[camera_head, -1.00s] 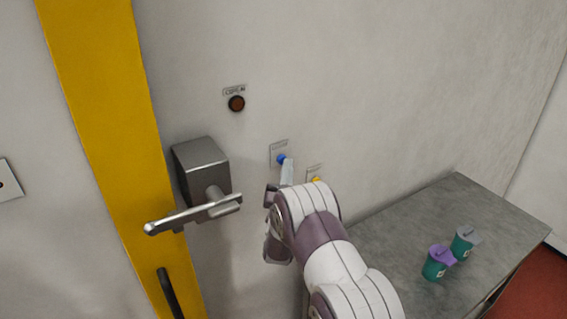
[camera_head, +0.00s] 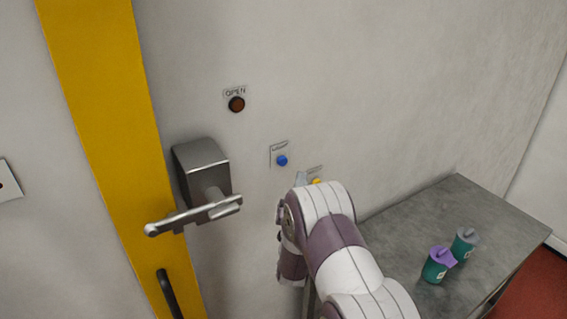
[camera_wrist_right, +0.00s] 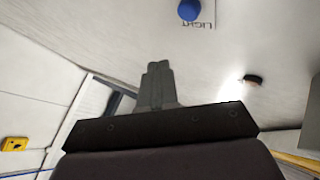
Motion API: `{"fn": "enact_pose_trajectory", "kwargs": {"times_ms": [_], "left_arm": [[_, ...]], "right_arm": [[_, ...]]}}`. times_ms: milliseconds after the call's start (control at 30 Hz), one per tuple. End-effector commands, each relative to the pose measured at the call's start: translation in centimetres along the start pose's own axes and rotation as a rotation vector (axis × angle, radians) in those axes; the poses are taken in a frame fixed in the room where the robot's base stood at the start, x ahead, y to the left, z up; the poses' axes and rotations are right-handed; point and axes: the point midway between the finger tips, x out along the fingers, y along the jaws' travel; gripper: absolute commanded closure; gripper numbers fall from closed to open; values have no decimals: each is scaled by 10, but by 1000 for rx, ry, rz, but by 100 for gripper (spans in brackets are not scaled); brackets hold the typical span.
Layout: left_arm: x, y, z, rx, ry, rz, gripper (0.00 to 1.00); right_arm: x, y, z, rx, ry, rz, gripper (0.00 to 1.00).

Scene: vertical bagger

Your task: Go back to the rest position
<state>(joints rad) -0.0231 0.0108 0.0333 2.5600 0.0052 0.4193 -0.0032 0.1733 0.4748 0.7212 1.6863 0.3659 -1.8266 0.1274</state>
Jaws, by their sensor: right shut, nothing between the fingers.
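My right gripper (camera_head: 300,180) is in front of the wall, just below and right of the blue button (camera_head: 282,160), and apart from it. In the right wrist view its two fingers (camera_wrist_right: 158,72) are together with nothing between them. The blue button also shows at the top of that view (camera_wrist_right: 190,9), beside a label reading LIGHT. My right arm comes in from the lower right in the head view and hides part of the wall. My left gripper is in neither view.
A metal door handle (camera_head: 195,212) sticks out on the left beside a yellow frame (camera_head: 105,110).

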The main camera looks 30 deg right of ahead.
Motion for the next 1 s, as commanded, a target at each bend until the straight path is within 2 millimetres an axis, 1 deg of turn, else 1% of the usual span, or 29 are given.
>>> {"fn": "enact_pose_trajectory", "kwargs": {"times_ms": [200, 267, 333, 367, 400, 467, 500, 533, 567, 600, 633, 667, 700, 767, 800, 900, 933, 967, 1000], "left_arm": [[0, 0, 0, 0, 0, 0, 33], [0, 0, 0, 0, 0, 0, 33], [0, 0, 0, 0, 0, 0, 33], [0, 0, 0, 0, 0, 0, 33], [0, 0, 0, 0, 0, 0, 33], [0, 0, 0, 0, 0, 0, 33], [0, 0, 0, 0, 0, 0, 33], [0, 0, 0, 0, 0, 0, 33], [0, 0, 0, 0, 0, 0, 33], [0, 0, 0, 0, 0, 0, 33], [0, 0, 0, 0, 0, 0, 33], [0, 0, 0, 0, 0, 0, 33], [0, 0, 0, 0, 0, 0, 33], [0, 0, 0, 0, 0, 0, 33], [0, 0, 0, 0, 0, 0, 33], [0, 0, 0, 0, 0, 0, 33], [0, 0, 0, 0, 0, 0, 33], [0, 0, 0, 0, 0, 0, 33], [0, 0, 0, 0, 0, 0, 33]], "right_arm": [[0, 0, 0, -1, 0, 0, 100], [0, 0, 4, -5, -19, 2, 100], [-1, 2, 23, -13, -112, 8, 100], [-6, 3, 39, -19, -191, 9, 100], [-17, 5, 64, -32, -329, 8, 100], [-44, 6, 102, -57, -587, -1, 100], [-67, 4, 120, -75, -772, -16, 100], [-88, 1, 129, -90, -911, -32, 100], [-111, -2, 133, -109, -1047, -52, 100], [-143, -6, 132, -138, -1224, -85, 100], [-168, -8, 126, -164, -1352, -110, 100], [-194, -9, 116, -193, -1475, -136, 100], [-226, -9, 97, -237, -1625, -175, 100], [-267, -6, 63, -308, -1814, -227, 100], [-289, -2, 40, -353, -1910, -257, 100], [-322, 6, -9, -448, -2046, -322, 100], [-326, 6, -21, -467, -2054, -341, 100], [-325, 3, -31, -478, -2028, -367, 100], [-325, 3, -31, -478, -2028, -367, 100]]}}
